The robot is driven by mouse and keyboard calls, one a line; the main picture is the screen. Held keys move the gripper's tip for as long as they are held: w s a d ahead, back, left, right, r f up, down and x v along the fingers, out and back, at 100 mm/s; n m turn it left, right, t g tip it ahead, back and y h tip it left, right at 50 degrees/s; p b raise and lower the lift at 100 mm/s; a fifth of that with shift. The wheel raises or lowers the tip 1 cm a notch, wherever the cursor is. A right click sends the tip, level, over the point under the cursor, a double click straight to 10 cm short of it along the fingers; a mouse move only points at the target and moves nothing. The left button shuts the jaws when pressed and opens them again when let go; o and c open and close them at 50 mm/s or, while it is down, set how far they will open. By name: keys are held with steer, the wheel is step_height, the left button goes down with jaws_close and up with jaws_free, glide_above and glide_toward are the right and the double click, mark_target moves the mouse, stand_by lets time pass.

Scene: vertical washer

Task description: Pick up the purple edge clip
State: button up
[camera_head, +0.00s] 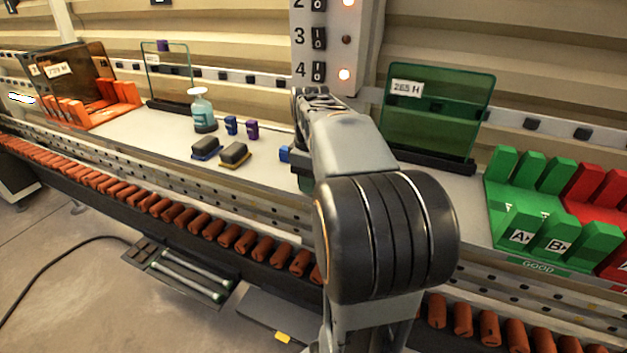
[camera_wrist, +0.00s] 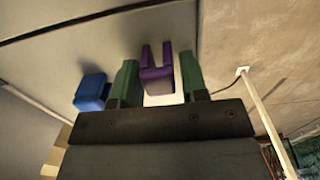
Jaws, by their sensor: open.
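In the wrist view a purple edge clip (camera_wrist: 157,73) with two prongs sits between the two green fingers of my gripper (camera_wrist: 158,62). The fingers are open, with a gap on each side of the clip. A blue clip (camera_wrist: 90,93) lies just left of the left finger. In the head view my arm hides the gripper and whatever is between its fingers. A blue piece (camera_head: 285,154) shows at the arm's left side. Another purple clip (camera_head: 252,130) stands beside a blue clip (camera_head: 231,125) on the shelf, and a purple piece (camera_head: 162,46) sits atop a clear panel.
Green racks (camera_head: 530,200) are at right, orange racks (camera_head: 95,100) at left. Orange rollers line the shelf's front.

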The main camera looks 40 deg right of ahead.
steer(key=c, duration=0.7)
steer(key=shift+o, duration=0.2)
steer(key=shift+r, duration=0.1)
